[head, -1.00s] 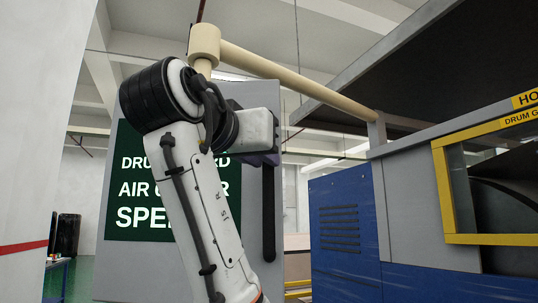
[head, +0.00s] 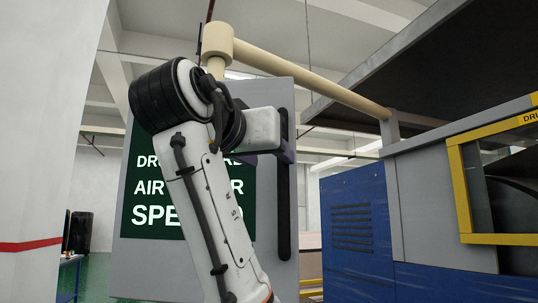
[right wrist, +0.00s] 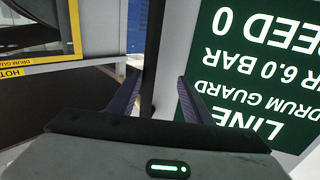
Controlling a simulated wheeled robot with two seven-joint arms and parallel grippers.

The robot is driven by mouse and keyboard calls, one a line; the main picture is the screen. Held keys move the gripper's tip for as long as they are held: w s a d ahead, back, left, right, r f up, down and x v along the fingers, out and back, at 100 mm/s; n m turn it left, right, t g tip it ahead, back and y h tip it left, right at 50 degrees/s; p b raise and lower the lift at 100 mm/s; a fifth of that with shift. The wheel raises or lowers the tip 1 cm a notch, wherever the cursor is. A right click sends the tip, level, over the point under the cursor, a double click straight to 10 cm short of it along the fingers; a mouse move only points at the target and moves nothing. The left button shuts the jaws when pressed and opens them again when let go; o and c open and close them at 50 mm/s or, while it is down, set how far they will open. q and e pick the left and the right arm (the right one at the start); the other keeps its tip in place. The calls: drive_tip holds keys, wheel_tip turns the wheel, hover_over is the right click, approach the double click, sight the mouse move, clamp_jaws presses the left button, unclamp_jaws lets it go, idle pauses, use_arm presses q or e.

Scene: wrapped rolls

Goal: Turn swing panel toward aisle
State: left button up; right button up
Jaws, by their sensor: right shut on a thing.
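The swing panel (head: 305,270) is a grey upright board with a green sign, hanging from a cream pipe arm. A long black vertical handle (head: 285,215) runs along its right edge. My right gripper (head: 287,150) is at the upper part of this handle and shut on it. In the right wrist view the dark handle (right wrist: 153,50) runs between the two purple fingers of the gripper (right wrist: 158,92). The green sign (right wrist: 255,75) shows upside down there. My right arm hides part of the panel and sign in the head view. My left gripper is not in view.
A blue and grey machine (head: 352,240) with a yellow-framed window stands to the right, under a dark overhanging board (head: 420,75). The cream pipe arm (head: 310,75) spans from machine to panel. A white wall (head: 45,150) stands close on the left. Green floor shows behind.

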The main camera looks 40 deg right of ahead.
drive_tip(key=shift+w+a, duration=0.15)
drive_tip(key=shift+a, duration=0.1)
drive_tip(key=b+v, duration=0.2)
drive_tip(key=v, duration=0.8)
drive_tip(key=shift+s, duration=0.25)
drive_tip(key=shift+d, duration=0.15)
drive_tip(key=shift+c, duration=0.2)
